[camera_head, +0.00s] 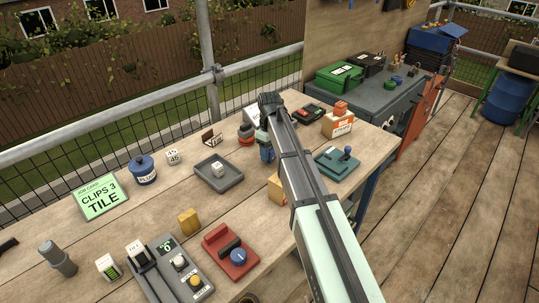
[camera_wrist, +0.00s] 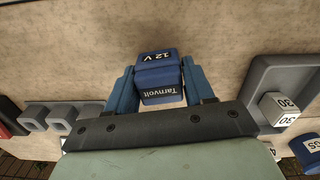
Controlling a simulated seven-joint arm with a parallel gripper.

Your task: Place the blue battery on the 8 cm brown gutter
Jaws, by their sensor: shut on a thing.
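The blue battery (camera_wrist: 160,78), marked "12 V" and "Tarnvolt", is between the two blue fingers of my gripper (camera_wrist: 157,88) in the wrist view. My gripper is shut on it, over a bare patch of wooden bench. In the head view, a small blue part (camera_head: 267,152) shows below the end of my arm, and I cannot tell battery from fingers there. A small brown piece with a pale face (camera_head: 211,138) stands left of my gripper. I cannot tell whether it is the 8 cm brown gutter.
A grey tray (camera_head: 238,181) with a white cube (camera_head: 218,170) lies left of my gripper. A blue jar (camera_head: 143,171), a red device (camera_head: 230,252) and a yellow block (camera_head: 188,221) stand on the bench. An orange-topped box (camera_head: 338,124) and a teal device (camera_head: 337,164) are to the right.

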